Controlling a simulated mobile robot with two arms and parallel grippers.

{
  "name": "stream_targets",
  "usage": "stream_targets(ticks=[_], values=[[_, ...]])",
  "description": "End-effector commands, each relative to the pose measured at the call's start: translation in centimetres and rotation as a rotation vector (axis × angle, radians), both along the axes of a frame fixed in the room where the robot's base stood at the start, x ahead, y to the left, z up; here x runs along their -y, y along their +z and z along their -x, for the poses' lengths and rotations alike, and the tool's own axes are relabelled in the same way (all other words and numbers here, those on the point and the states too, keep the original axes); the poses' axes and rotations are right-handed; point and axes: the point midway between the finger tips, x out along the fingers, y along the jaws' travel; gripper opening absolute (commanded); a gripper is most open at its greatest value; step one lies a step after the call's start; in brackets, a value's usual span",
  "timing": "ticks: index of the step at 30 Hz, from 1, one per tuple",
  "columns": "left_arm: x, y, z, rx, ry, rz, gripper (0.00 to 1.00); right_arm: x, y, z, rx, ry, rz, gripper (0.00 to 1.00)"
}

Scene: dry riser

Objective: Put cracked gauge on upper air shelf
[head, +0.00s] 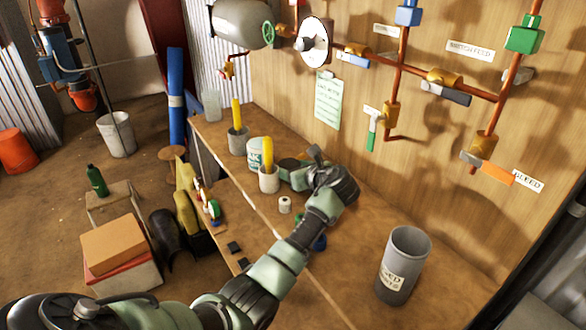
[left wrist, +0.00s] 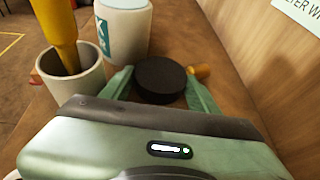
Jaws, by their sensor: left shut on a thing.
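My left gripper (head: 296,172) is low over the back of the wooden bench (head: 345,245). In the left wrist view its green fingers (left wrist: 160,85) are closed on the sides of a round black thing (left wrist: 160,78). A brass stub (left wrist: 203,71) sticks out to its right, so it looks like a gauge seen from behind. Its face and any crack are hidden. I cannot tell whether it touches the bench. No shelf with a readable air label shows. My right gripper is not in view.
A cup with a yellow stick (head: 268,180) and a white labelled tub (head: 254,150) stand close beside the gripper. A grey labelled canister (head: 403,265) stands at the front right. Copper pipes with valves (head: 440,90) run along the wall. The bench between the gripper and canister is mostly clear.

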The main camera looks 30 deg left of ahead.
Motion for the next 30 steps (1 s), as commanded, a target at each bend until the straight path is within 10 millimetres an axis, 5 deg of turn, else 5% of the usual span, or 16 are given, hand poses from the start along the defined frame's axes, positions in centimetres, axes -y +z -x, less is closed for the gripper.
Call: stream_targets(ticks=[2, 14, 30], values=[[0.0, -0.1, 0.0, -0.001, 0.001, -0.001, 0.7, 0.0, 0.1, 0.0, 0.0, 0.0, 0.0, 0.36], [0.2, 0.2, 0.1, 0.0, -0.001, 0.0, 0.7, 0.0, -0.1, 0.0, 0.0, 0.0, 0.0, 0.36], [8.5, 4.1, 4.3, -0.001, -0.001, 0.001, 0.7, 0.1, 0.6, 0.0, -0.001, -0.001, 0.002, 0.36]])
